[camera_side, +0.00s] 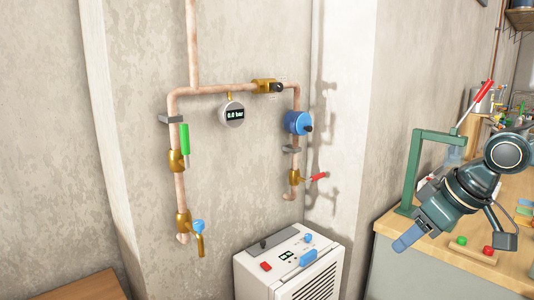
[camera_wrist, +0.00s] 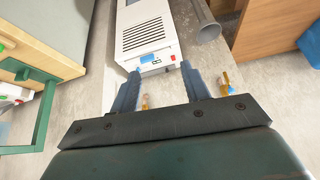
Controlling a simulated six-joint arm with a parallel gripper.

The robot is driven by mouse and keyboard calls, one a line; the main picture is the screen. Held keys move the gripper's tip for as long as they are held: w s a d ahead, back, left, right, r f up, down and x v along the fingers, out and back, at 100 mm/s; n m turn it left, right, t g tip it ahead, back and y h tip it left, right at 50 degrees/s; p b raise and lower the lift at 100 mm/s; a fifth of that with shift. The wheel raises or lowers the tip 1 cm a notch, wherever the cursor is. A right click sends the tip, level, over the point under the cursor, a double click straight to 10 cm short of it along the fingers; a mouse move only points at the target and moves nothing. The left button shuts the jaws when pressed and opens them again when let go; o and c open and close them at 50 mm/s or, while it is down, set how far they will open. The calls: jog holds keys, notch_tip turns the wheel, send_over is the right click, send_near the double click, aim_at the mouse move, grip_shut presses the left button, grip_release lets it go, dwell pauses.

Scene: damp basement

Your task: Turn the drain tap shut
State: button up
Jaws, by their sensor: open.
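A brass spout tap with a blue handle (camera_side: 197,227) sits at the bottom of the left copper pipe. A brass valve with a red lever (camera_side: 317,176) sits low on the right pipe, its lever sticking out sideways. No label shows which one is the drain tap. My gripper (camera_side: 405,243) is open and empty, beside the workbench, well to the right of both and apart from them. In the wrist view my gripper (camera_wrist: 160,69) shows two spread blue fingers with nothing held. Small brass parts (camera_wrist: 145,102) show between the fingers; I cannot tell which fitting they belong to.
A white boxy unit (camera_side: 290,268) stands on the floor below the pipes. A green-handled valve (camera_side: 184,140), a gauge reading 0.0 bar (camera_side: 231,114) and a blue round fitting (camera_side: 298,122) are on the pipework. The workbench (camera_side: 430,256) has a green stand (camera_side: 412,175).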

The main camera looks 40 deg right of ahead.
jog(key=w+d+f+m+t+h, duration=0.1)
jog(key=w+f+m+t+h, duration=0.2)
jog(key=w, duration=1)
jog(key=n+t+y, duration=0.2)
jog(key=n+t, duration=0.1)
jog(key=t, duration=0.6)
send_near(196, 221)
jog(key=s, duration=0.3)
jog(key=shift+w+a+f, duration=0.15)
jog(key=shift+w, duration=0.05)
jog(key=shift+w, duration=0.15)
jog(key=shift+w+d, duration=0.25)
jog(key=shift+w, duration=2)
jog(key=shift+w+d, duration=0.25)
jog(key=shift+w, duration=1.95)
jog(key=shift+w+d, duration=0.25)
jog(key=shift+w, duration=2)
